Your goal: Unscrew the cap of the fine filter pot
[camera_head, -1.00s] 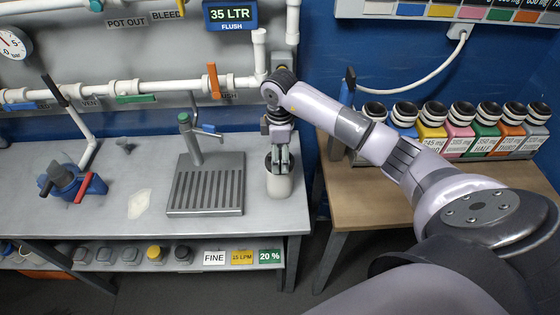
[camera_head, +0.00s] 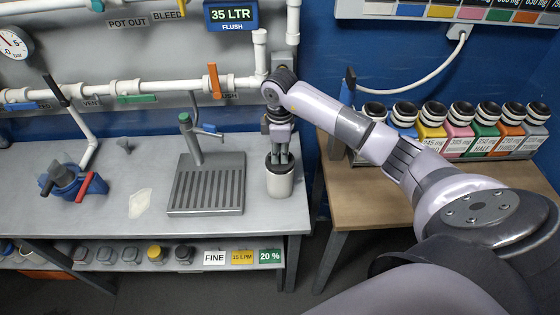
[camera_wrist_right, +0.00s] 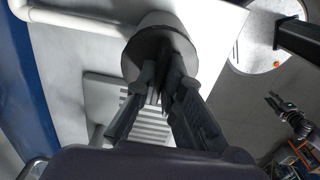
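A white cylindrical pot (camera_head: 280,185) with a dark top stands at the right end of the grey bench. Whether that top is a cap or an opening is unclear. My right gripper (camera_head: 280,158) points straight down at it, with its fingertips at the dark top. In the right wrist view the fingers (camera_wrist_right: 163,88) converge over the dark round top (camera_wrist_right: 135,62). The tips blend into it, so I cannot tell whether they grip anything. A blue fitting (camera_head: 88,185) with a grey handle and a red lever is at the bench's left.
A slotted drain tray (camera_head: 207,210) and a tap (camera_head: 188,135) stand left of the pot. White pipes with valve levers (camera_head: 214,82) run behind. The bench's right edge is close.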

